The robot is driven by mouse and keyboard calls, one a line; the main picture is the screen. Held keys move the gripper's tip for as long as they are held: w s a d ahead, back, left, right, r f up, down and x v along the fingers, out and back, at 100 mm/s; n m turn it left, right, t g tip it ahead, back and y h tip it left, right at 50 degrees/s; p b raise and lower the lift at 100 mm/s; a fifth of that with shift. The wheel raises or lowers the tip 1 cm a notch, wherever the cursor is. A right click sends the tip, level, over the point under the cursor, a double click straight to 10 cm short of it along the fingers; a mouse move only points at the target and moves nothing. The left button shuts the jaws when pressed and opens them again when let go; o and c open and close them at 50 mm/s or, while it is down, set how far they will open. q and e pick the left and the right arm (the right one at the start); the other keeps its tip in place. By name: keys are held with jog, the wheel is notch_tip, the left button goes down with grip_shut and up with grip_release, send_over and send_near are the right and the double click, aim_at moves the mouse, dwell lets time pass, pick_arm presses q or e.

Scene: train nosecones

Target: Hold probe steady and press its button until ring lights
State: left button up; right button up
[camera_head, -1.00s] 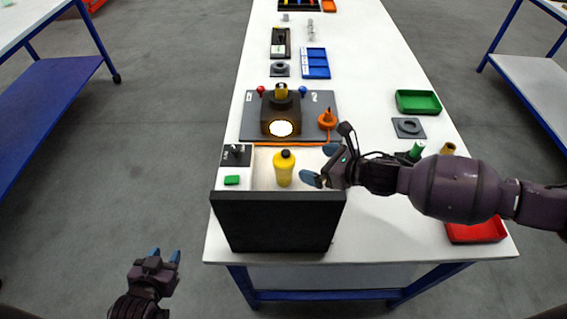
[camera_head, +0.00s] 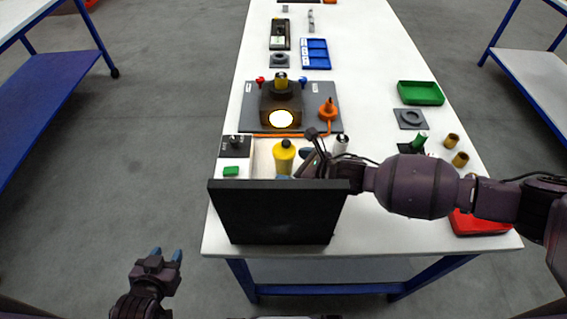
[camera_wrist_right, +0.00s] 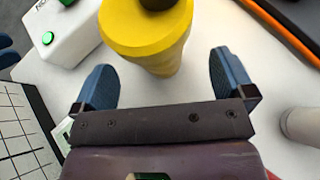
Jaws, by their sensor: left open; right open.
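The probe appears to be the yellow cylinder (camera_head: 284,158) with a dark top, upright behind the black panel on the table. In the right wrist view the yellow cylinder (camera_wrist_right: 147,32) stands just beyond the fingertips. My right gripper (camera_wrist_right: 165,80) is open, its blue fingers pointing towards the yellow body without closing on it. In the head view my right gripper (camera_head: 306,160) is at the cylinder's right side, partly hidden by the panel. A white box with a green button (camera_wrist_right: 48,38) stands beside the cylinder. My left gripper (camera_head: 167,256) is open and empty, off the table's left front.
The black panel (camera_head: 275,212) stands at the table's front edge. A dark block with a glowing disc (camera_head: 281,118) and an orange cone-shaped piece (camera_head: 328,110) sit behind. A white cylinder (camera_head: 340,144) is close to my right gripper. Green (camera_head: 420,93) and red trays are at right.

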jog(key=shift+b+x, duration=0.55)
jog(key=shift+x, duration=0.85)
